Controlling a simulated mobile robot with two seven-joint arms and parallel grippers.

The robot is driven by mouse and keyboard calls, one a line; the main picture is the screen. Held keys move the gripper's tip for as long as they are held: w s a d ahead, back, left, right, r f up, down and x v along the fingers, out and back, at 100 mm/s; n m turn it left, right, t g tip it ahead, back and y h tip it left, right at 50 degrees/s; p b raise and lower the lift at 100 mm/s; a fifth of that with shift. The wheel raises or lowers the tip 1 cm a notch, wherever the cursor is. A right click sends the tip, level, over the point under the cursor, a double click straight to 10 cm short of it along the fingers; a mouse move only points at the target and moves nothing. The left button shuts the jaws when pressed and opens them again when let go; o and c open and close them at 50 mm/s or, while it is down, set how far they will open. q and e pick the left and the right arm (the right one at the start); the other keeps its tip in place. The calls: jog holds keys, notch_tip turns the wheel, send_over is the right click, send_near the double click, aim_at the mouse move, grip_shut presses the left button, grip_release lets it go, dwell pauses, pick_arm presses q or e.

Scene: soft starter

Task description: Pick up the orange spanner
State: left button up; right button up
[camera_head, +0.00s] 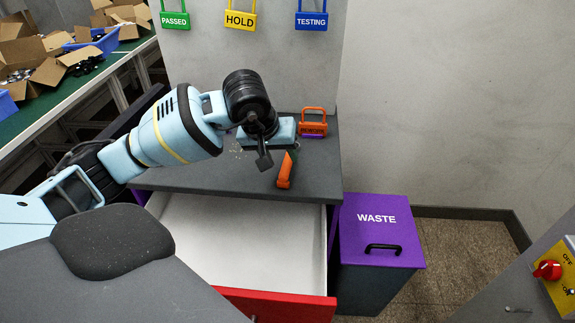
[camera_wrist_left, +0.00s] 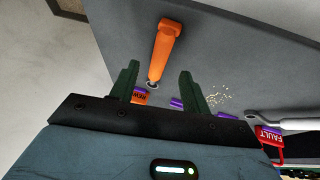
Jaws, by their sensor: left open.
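The orange spanner (camera_head: 285,172) lies on the dark grey worktop (camera_head: 215,176), near its front right part. In the left wrist view, its orange handle (camera_wrist_left: 164,42) points away from me, and its metal end lies near the gap between the fingers. My left gripper (camera_head: 277,158) is open and empty beside the spanner in the head view, partly covering it. The left wrist view shows the two dark green fingers (camera_wrist_left: 159,68) spread apart, one on each side of the spanner's line. Whether they touch it is unclear. My right gripper is not in view.
An orange lock (camera_head: 313,128) stands behind the spanner. In the left wrist view, a red FAULT lock (camera_wrist_left: 271,137) and a grey metal tool (camera_wrist_left: 285,120) lie at right. An open white drawer (camera_head: 235,240) juts below the worktop, beside a purple-lidded WASTE bin (camera_head: 378,230).

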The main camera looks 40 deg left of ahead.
aim_at(286, 162)
pick_arm(q)
jog(key=shift+w+x, duration=0.15)
jog(key=shift+x, duration=1.2)
jog(key=shift+w+x, duration=0.2)
jog(key=shift+x, duration=1.1)
jog(key=shift+a+r, duration=0.15)
grip_shut()
jog(key=shift+r, duration=0.1)
